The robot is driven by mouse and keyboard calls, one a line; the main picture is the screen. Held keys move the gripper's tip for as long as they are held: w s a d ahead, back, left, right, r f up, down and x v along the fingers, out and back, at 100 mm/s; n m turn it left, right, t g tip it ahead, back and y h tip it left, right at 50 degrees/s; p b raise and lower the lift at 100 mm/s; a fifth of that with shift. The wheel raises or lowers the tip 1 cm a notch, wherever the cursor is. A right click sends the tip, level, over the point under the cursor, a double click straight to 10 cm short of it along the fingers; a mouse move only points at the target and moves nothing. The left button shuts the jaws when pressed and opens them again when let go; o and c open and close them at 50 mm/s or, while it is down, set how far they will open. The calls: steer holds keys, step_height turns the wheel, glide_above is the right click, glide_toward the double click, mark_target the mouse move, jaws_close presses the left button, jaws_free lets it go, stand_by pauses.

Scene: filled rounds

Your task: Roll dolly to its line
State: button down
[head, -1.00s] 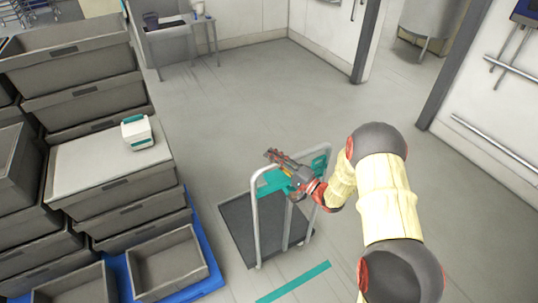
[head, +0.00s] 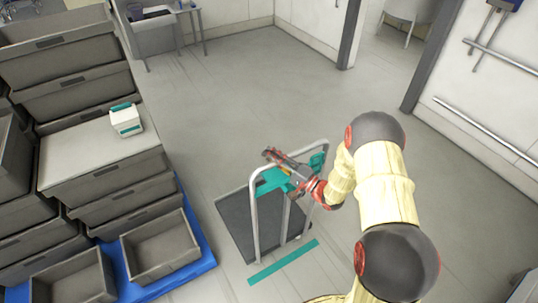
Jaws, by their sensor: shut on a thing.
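The dolly (head: 240,227) is a dark flat platform with a pale tubular push handle and teal panels at the handle's top. It stands on the floor in the middle of the head view. My gripper (head: 274,160) is at the top of the handle and shut on it; my wrist hides part of the handle and the exact contact. The teal line (head: 283,262) lies on the floor just on the near side of the dolly, close to its near edge.
Stacked grey crates (head: 90,100) stand on a blue pallet (head: 200,262) at the left, with a white and teal box (head: 125,121) on top. A sink and small table are at the back left. Floor beyond the dolly is clear; walls and a doorway are at the right.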

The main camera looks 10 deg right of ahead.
steer(key=c, duration=2.2)
jaws_free()
steer(key=shift+s+f, duration=0.3)
steer(key=shift+f, duration=0.15)
steer(key=shift+o, duration=0.6)
steer(key=shift+s+d+r, duration=0.1)
steer(key=o, duration=0.4)
steer(key=shift+w+r, duration=0.2)
steer(key=shift+r, duration=0.05)
steer(key=v, duration=1.2)
steer(key=shift+f, duration=0.1)
